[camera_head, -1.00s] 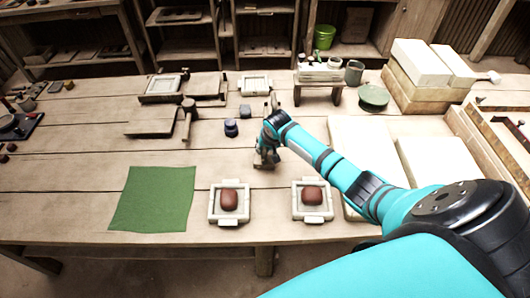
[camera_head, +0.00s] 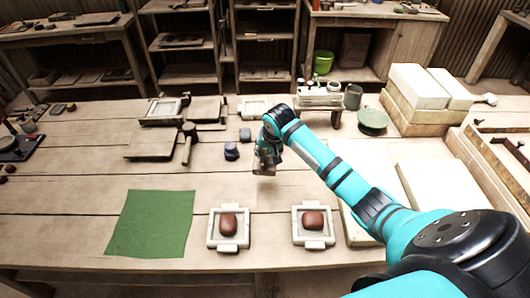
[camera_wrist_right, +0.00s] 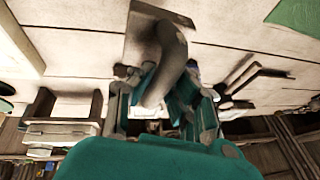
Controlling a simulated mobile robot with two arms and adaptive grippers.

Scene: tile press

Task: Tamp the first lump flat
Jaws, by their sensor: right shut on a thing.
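Two white square moulds stand near the front edge of the table, the left one (camera_head: 213,241) and the right one (camera_head: 298,238). Each holds a rounded reddish-brown lump, the left lump (camera_head: 228,224) and the right lump (camera_head: 313,219). My right gripper (camera_head: 267,152) is shut on a tamper (camera_head: 264,168), behind the moulds and apart from both lumps. In the right wrist view the tamper's curved handle (camera_wrist_right: 169,62) is between the fingers, and its flat plate (camera_wrist_right: 136,32) points away from the gripper. My left gripper is not in view.
A green cloth (camera_head: 152,224) lies left of the moulds. A dark blue jar (camera_head: 231,151) stands left of my right gripper. Pale slabs (camera_head: 440,195) lie at the right beneath my arm. Bare boards separate the gripper from the moulds.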

